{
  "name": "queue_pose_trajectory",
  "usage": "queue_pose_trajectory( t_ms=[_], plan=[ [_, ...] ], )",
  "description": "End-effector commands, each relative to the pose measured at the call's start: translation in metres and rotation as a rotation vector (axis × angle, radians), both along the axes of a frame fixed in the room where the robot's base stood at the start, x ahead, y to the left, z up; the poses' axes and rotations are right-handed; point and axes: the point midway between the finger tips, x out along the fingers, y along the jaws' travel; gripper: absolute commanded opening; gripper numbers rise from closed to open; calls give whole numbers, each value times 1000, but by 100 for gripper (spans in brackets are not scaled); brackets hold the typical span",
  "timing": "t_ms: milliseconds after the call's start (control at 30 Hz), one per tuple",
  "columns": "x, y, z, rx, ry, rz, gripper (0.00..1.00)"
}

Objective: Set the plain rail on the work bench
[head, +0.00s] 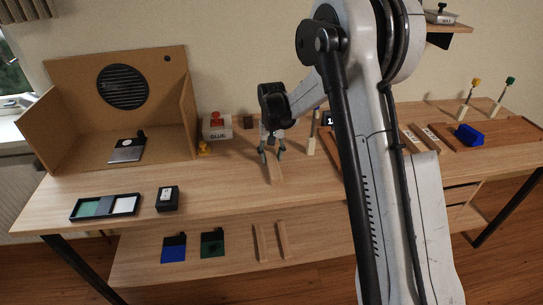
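A light wooden rail (275,174) with no visible markings is at the middle of the work bench (330,183), long side pointing toward the front edge. My gripper (271,156) points down over its far end, one finger on each side. I cannot tell whether the fingers touch the rail or stand slightly apart from it. The rail appears to lie on or just above the bench top; its far end is partly hidden by the gripper. Two more wooden rails, a left one (259,243) and a right one (283,240), are on the lower shelf.
A black box (167,198) and sample tray (76,212) lie front left. Marked strips (431,134) and a blue block (469,134) are at right.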

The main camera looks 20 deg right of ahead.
Motion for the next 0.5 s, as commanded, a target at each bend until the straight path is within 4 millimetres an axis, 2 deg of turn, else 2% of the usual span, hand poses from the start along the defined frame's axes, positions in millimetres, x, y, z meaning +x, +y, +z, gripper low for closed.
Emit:
queue_pose_trajectory(
  t_ms=[33,100,367,500],
  plan=[
    [0,0,0,0,0,0,42],
    [0,0,1,0,0,0,51],
    [0,0,1,0,0,0,51],
    [0,0,8,0,0,0,51]
  ],
)
